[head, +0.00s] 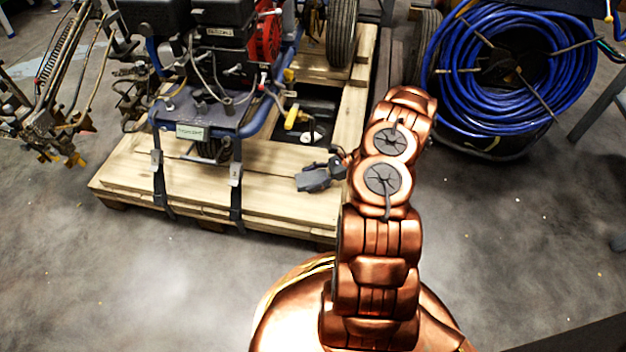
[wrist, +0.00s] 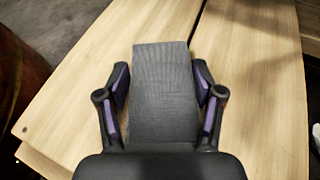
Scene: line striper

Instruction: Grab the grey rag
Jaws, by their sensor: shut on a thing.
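The grey rag (wrist: 163,92) is a flat, narrow, finely woven strip between the two fingers of my gripper (wrist: 162,78) in the wrist view. The fingers, dark with purple inner pads, are shut on its left and right sides. The rag's near end is hidden by the gripper body. In the head view the rag (head: 313,179) shows as a small grey piece over the front right part of the wooden pallet (head: 275,207).
The line striper (head: 215,115) stands on the pallet behind and left of the rag, with straps over the pallet's front edge. A blue hose reel (head: 450,90) stands at the right. Metal equipment (head: 40,110) is at the far left. The floor in front is clear.

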